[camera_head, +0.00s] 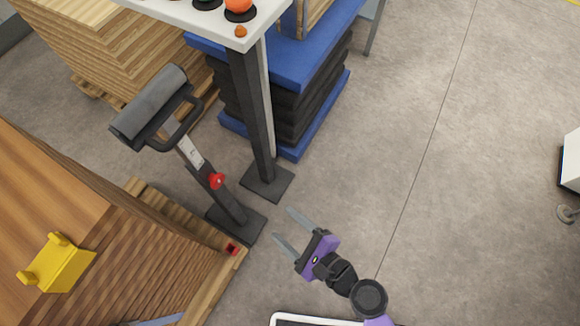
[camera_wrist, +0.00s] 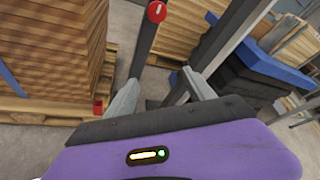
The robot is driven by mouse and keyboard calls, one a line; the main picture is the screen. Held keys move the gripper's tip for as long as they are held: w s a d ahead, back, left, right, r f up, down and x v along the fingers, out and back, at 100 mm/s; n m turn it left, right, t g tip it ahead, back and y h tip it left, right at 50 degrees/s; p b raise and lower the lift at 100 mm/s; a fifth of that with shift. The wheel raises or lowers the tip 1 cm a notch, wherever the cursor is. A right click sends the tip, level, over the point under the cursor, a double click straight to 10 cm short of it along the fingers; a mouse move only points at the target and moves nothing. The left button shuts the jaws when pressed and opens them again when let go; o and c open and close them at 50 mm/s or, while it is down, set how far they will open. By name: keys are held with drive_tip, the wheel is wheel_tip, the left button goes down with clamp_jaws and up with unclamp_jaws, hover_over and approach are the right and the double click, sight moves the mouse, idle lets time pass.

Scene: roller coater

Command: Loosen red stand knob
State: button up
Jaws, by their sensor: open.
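The red stand knob (camera_head: 216,181) sits on the side of a dark stand post (camera_head: 229,206) in the head view. The post carries a grey roller (camera_head: 150,106) with a black handle at its top. In the wrist view the red knob (camera_wrist: 157,12) shows at the top edge, above and ahead of my fingers. My gripper (camera_head: 282,229) is open and empty, to the lower right of the knob and apart from it. In the wrist view, the space between the fingers (camera_wrist: 160,98) holds nothing; the stand post shows beyond them.
A white-topped control post (camera_head: 253,120) stands right beside the roller stand. Stacked wooden boards (camera_head: 150,240) on a pallet lie to the left, with a yellow block (camera_head: 57,264) on top. A blue lift table (camera_head: 310,50) is behind. Open floor (camera_head: 430,170) lies to the right.

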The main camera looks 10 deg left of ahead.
sight(219, 182)
drive_tip(key=w+a+r+m+y+b, duration=0.1)
drive_tip(key=w+a, duration=0.1)
drive_tip(key=a, duration=0.3)
drive_tip(key=w+a+r+m+g+y+b, duration=0.1)
drive_tip(key=w+a+y, duration=0.1)
drive_tip(key=a, duration=0.4)
drive_tip(key=w+a+r+m+y+b, duration=0.1)
drive_tip(key=w+a+m+y, duration=0.1)
drive_tip(key=w+a, duration=0.2)
drive_tip(key=shift+a+g+b, duration=0.3)
drive_tip(key=shift+a+g, duration=0.1)
drive_tip(key=shift+a, duration=0.55)
drive_tip(key=c, duration=1.3)
